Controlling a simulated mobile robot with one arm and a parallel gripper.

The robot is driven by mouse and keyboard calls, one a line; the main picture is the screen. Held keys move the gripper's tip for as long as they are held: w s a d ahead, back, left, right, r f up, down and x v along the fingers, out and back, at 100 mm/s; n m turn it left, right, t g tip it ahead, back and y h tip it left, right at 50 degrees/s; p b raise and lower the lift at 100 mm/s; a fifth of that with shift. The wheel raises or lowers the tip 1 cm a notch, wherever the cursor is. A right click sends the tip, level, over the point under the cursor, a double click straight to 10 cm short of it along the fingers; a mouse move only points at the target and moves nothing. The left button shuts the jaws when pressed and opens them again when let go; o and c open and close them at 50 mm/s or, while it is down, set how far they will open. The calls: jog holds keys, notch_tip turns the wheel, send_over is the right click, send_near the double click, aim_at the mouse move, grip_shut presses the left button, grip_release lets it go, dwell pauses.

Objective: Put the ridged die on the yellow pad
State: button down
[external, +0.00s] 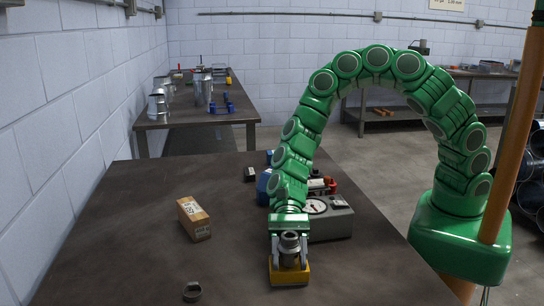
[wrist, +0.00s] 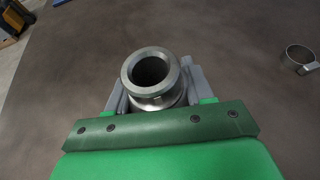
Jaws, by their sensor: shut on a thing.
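The ridged die (external: 290,242) is a grey metal, stepped cylinder with a hollow top, and it stands upright between my fingers. In the wrist view the die (wrist: 151,75) shows its round open bore. My gripper (external: 290,252) is shut on the die. The pad is hidden in the wrist view.
A cardboard box (external: 194,218) stands to the left. A metal ring clamp (external: 192,291) lies at the front left; it also shows in the wrist view (wrist: 299,58). A grey gauge box (external: 330,222) stands close behind my gripper, beside a blue object (external: 263,188).

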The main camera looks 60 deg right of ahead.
jog(key=shift+f, duration=0.1)
jog(key=shift+c, duration=2.2)
grip_release()
jog(key=shift+d+r, duration=0.1)
jog(key=shift+r, duration=0.1)
jog(key=v, duration=1.1)
jog(key=shift+w+d+r, duration=0.15)
jog(key=shift+w+d, duration=0.05)
jog(key=shift+d, duration=0.1)
